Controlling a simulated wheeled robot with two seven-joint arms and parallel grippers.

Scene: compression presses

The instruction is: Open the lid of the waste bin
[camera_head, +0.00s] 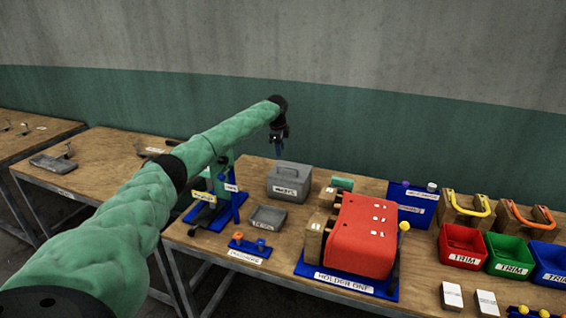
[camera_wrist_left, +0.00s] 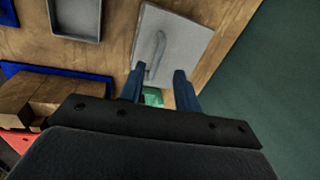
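The waste bin (camera_head: 289,181) is a grey box with a label on its front, standing near the back edge of the table. Its lid (camera_head: 291,169) looks closed and has a handle on top. In the left wrist view the grey lid (camera_wrist_left: 188,43) and its curved handle (camera_wrist_left: 152,57) show from above. My right gripper is not in view.
A shallow grey tray (camera_head: 267,217) sits in front of the bin. A blue stand (camera_head: 213,207) is on its left. A red-covered block on the blue holder (camera_head: 347,283) stands to the right. Red (camera_head: 463,246), green and blue trim bins are farther right. The wall is behind.

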